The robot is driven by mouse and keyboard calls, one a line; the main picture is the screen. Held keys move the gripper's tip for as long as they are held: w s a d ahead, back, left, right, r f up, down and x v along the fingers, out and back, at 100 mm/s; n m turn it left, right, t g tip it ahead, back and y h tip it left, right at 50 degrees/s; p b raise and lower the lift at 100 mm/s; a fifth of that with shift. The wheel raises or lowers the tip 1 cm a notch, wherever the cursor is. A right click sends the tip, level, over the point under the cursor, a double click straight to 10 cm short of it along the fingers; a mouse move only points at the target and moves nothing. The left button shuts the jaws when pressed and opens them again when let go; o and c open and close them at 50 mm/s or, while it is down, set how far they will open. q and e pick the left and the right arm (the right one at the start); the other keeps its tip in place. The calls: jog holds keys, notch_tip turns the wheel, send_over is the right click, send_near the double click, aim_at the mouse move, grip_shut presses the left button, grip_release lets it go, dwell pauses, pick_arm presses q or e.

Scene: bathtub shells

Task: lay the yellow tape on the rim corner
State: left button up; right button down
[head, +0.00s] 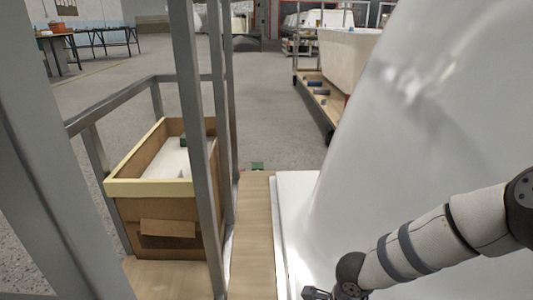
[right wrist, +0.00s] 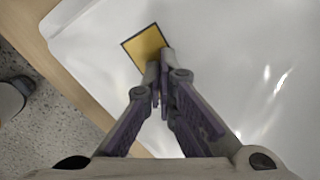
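The yellow tape (right wrist: 143,46) is a small flat square with a dark border. In the right wrist view it shows above the white rim of the tub shell (right wrist: 85,50), inward from the rim's rounded corner. I cannot tell whether it touches the rim. My right gripper (right wrist: 159,66) has its fingertips close together at the tape's near edge, seemingly pinching it; they hide part of that edge. In the head view my right gripper (head: 318,293) is at the bottom edge, beside the white shell (head: 430,120); the tape is not visible there. My left gripper is out of view.
A grey metal frame (head: 198,100) stands upright at the left. An open wooden box (head: 150,187) with a yellow rim sits beyond it on wooden boards (head: 252,230). Another shell on a trolley (head: 315,95) stands behind. The floor between is clear.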

dwell(0.3)
jog(key=shift+r+p, duration=2)
jog(key=shift+r, duration=1.45)
